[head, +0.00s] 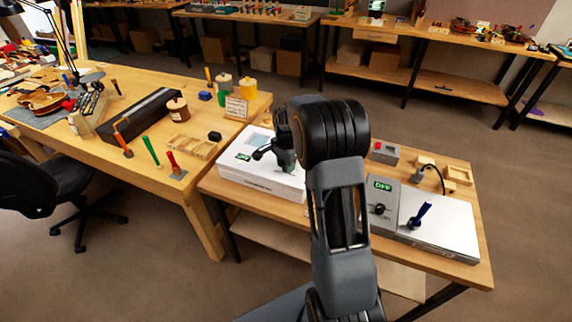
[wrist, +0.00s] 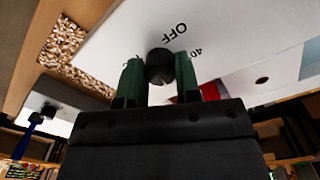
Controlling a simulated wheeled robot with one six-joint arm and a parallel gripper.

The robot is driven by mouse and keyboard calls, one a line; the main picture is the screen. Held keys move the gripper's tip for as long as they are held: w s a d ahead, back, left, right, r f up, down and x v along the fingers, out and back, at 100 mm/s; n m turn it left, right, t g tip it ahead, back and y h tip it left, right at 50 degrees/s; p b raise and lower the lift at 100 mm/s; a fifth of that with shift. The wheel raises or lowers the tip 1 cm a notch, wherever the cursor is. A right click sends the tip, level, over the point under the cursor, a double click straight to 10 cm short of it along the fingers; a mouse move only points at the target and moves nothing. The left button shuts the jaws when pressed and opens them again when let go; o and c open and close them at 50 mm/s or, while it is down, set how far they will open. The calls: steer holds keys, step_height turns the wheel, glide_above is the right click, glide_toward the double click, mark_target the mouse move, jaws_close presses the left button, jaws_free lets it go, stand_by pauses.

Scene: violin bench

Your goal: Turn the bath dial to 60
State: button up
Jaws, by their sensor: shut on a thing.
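The bath is a white box (head: 250,185) on the smaller wooden table, with a small green display (head: 243,157) on its top. In the wrist view its white panel (wrist: 125,45) carries the printed marks OFF and 40, seen at a slant. The black bath dial (wrist: 160,65) stands between the two green fingers of my gripper (wrist: 160,80), which is shut on it. The dial's pointer cannot be made out, and other marks are out of view or hidden. In the head view my gripper (head: 284,160) is over the bath's right part, and my arm hides the dial.
A long workbench (head: 110,180) with tools stands left.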

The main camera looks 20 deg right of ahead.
steer(key=m, duration=0.4)
steer(key=shift+m, duration=2.8)
steer(key=o, duration=0.9)
steer(key=shift+r, duration=0.1)
step_height(320, 180, up, 14)
steer(key=shift+f, duration=0.15)
